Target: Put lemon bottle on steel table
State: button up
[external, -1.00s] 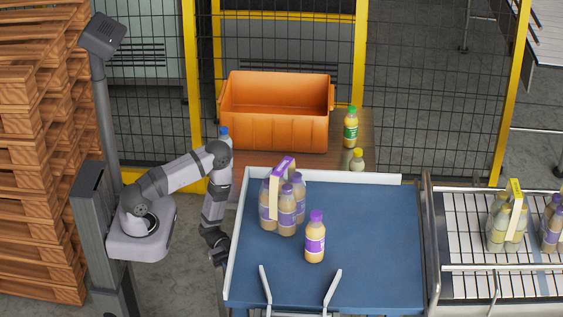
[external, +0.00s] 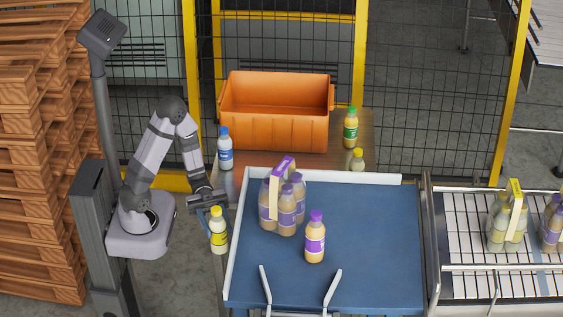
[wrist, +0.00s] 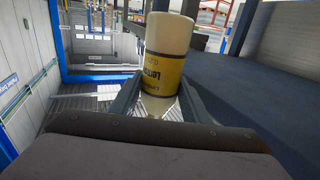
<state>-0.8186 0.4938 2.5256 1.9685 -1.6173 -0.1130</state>
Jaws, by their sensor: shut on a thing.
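The lemon bottle (external: 219,238), pale with a yellow cap and yellow label, hangs nearly upright left of the blue-topped table. My gripper (external: 208,203) is shut on it near the cap. In the wrist view the lemon bottle (wrist: 165,48) stands between the two fingers, its label partly readable. No surface shows directly under the bottle in the external view. A grey metal-looking table (external: 543,35) is partly in view at the top right; I cannot tell whether it is the steel table.
The blue-topped table (external: 375,270) has a pale raised rim and holds a purple-labelled pack (external: 284,210) and a single purple-capped bottle (external: 315,240). Behind stand an orange crate (external: 275,135), a blue-capped bottle (external: 225,152) and a green-capped bottle (external: 350,130). A roller rack (external: 470,225) is at right.

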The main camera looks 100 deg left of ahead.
jog(key=shift+m+g+h, duration=0.3)
jog(key=shift+m+g, duration=0.2)
jog(key=shift+g, duration=0.3)
jog(key=r+p, duration=0.1)
jog(key=r, duration=0.2)
jog(key=r+p, duration=0.1)
jog(key=r, duration=0.3)
jog(key=a+r+p, duration=0.1)
jog(key=r+p, duration=0.1)
jog(key=r, duration=0.1)
jog(key=shift+s+r, duration=0.2)
jog(key=shift+r, duration=0.05)
notch_tip(320, 180, up, 11)
jog(key=d+m+g+p, duration=0.1)
jog(key=m+g+p, duration=0.15)
jog(key=p, duration=0.25)
jog(key=w+a+f+n+t+y+b, duration=0.1)
jog(key=w+a+f+n+t+b, duration=0.2)
jog(key=w+a, duration=0.4)
jog(key=w+a+f+n+t+y+b, duration=0.2)
jog(key=w+a+f+n+t+b, duration=0.1)
jog(key=w+a+t+b, duration=0.2)
jog(key=w+a+b, duration=0.1)
jog(key=a+b, duration=0.1)
jog(key=shift+w+f+n+b, duration=0.15)
jog(key=shift+w+n+b, duration=0.15)
jog(key=shift+w+n, duration=0.1)
jog(key=shift+d, duration=0.1)
